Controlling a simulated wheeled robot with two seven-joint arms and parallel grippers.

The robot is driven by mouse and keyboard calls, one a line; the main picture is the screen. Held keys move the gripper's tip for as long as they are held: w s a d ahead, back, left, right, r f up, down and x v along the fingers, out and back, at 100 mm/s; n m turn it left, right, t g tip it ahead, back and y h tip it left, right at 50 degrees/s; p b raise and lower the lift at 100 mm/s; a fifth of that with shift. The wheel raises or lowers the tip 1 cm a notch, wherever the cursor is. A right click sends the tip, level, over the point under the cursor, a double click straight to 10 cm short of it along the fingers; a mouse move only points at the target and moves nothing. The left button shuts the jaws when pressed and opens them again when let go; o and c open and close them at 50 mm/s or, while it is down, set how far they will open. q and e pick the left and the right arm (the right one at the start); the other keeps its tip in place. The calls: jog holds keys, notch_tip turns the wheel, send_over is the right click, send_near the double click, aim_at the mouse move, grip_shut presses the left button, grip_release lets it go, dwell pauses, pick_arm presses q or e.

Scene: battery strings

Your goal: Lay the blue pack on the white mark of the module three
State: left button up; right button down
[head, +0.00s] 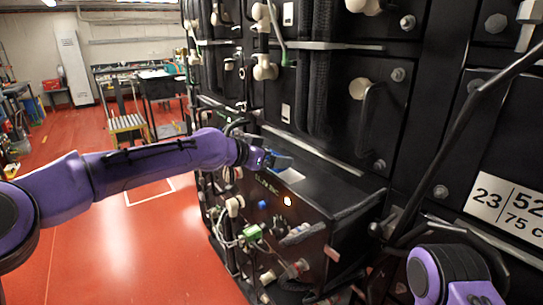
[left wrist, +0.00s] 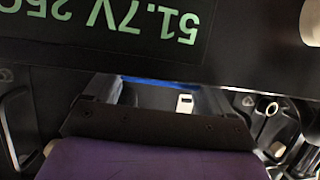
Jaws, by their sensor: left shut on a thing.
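The blue pack (head: 280,162) is in my left gripper (head: 262,158) at the upper left of a black module (head: 330,195) in the head view. The gripper is shut on it. A white mark (head: 291,175) shows on the module's top, just right of and below the pack. I cannot tell whether the pack touches the top. In the left wrist view a blue edge (left wrist: 165,82) shows beyond the dark gripper parts, and most of the pack is hidden. A purple part of my right arm is at the lower right of the head view, with its gripper out of sight.
Black racked modules with thick cables (head: 325,80) and bolts rise behind and above. Connectors, including a green one (head: 252,233), and loose wires crowd the module's front. A black bar crosses at right. The red floor (head: 110,250) at left is mostly clear.

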pick_arm(q)
jog(key=o, duration=1)
jog(key=shift+r, duration=0.1)
jog(key=shift+s+a, duration=0.1)
jog(key=shift+a, duration=0.05)
jog(key=b+v, duration=0.4)
jog(key=v, duration=0.6)
jog(key=shift+s+r, duration=0.1)
jog(key=shift+r, duration=0.05)
